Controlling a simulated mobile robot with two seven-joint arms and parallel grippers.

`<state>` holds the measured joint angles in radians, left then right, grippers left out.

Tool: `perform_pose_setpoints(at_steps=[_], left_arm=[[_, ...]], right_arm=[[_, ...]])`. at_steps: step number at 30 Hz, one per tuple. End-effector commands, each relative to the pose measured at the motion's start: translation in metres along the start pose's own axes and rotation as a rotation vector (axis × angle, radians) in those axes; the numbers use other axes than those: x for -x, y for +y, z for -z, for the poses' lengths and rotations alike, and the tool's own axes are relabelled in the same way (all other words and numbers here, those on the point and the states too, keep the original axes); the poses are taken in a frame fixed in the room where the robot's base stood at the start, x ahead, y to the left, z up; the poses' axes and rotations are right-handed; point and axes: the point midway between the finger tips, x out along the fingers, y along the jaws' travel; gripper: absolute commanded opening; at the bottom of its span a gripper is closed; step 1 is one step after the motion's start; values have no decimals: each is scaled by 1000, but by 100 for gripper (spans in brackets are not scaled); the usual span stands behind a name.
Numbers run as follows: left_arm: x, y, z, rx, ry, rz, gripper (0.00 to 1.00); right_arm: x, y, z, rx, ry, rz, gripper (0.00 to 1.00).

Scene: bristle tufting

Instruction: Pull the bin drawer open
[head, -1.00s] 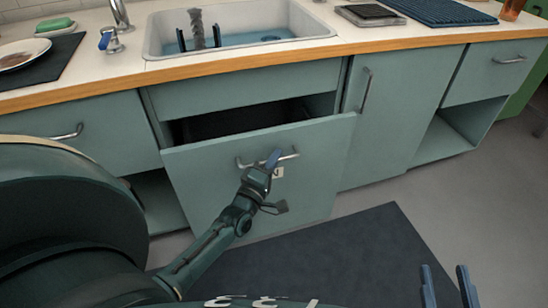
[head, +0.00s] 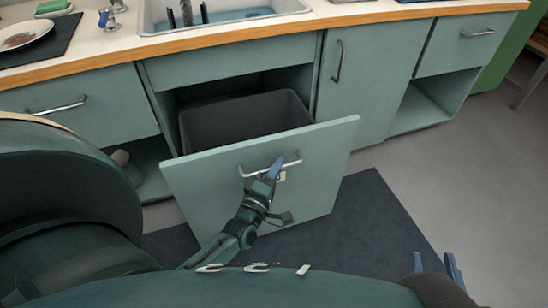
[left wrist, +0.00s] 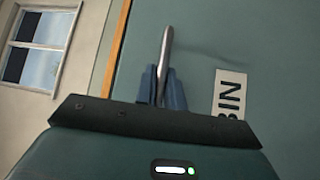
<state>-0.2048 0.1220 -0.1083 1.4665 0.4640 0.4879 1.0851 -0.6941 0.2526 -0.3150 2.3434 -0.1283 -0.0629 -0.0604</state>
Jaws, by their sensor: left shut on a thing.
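The bin drawer (head: 225,205) under the sink stands pulled out from the cabinet, and a dark grey bin (head: 245,118) shows inside it. Its metal handle (head: 290,162) runs across the upper front. My left gripper (head: 274,170) is shut on the handle. In the left wrist view, the blue fingers (left wrist: 162,88) close around the handle bar (left wrist: 166,50), beside a white label reading BIN (left wrist: 230,92). My right gripper (head: 434,266) is at the lower right, away from the drawer, with its two blue fingers apart and nothing seen between them.
A dark mat (head: 370,215) lies on the floor below and right of the drawer. A cabinet door (head: 365,90) and an open shelf space (head: 425,108) are to the right. The sink (head: 225,18) is in the counter above.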

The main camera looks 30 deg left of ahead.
Motion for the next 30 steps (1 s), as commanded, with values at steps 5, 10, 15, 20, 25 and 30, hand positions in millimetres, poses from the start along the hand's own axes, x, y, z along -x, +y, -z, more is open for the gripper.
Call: perform_pose_setpoints(at_steps=[5, 10, 15, 20, 25, 30], left_arm=[[6, 1, -5, 0, 0, 1, 0], [6, 1, -6, -1, 0, 1, 0], [6, 1, -6, -1, 0, 1, 0], [6, 1, -6, -1, 0, 1, 20], [6, 1, -6, -1, 0, 0, 32], [6, 2, -6, -1, 0, 0, 32]], right_arm=[[0, 1, 0, -7, -19, -1, 36], [0, 1, 0, -8, -24, -1, 36], [0, 1, 0, -8, -23, -1, 36], [0, 1, 0, -8, -23, -1, 36], [0, 1, 0, -8, -23, -1, 36], [0, 1, 0, -8, -22, -1, 36]])
